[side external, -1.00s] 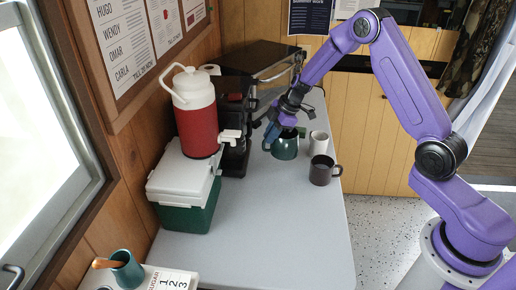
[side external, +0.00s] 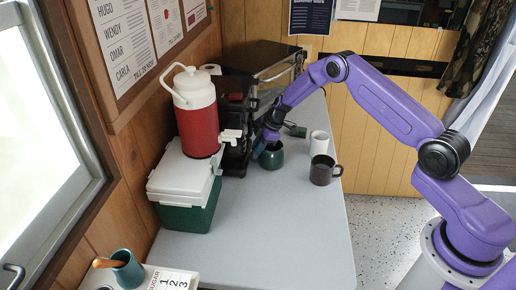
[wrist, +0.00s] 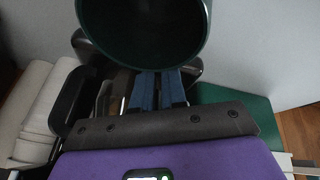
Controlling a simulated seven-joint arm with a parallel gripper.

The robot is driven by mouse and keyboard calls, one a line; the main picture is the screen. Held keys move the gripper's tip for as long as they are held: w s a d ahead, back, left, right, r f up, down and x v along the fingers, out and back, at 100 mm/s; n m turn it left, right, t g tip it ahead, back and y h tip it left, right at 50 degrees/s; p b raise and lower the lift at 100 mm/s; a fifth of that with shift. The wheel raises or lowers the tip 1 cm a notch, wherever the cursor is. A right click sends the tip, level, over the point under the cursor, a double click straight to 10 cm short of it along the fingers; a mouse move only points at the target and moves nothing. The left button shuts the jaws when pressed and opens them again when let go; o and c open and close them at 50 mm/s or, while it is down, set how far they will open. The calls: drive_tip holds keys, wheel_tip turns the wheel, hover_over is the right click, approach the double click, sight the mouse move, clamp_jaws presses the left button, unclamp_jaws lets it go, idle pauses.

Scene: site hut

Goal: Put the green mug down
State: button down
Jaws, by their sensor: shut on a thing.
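The exact grip point is hidden behind the mug. I cannot tell whether its base touches the table.
A dark brown mug (side external: 322,171) and a white cup (side external: 319,143) stand to the right. A small dark green object (side external: 297,131) lies behind. The coffee machine (side external: 236,130) and the green-and-white cooler (side external: 185,188) are on the left. The table's front (side external: 265,240) is clear.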

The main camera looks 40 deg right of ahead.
drive_tip(key=shift+f, duration=0.3)
drive_tip(key=c, duration=1.2)
unclamp_jaws()
drive_tip(key=shift+r, duration=0.1)
drive_tip(key=shift+o, duration=0.3)
drive_tip(key=v, duration=1.2)
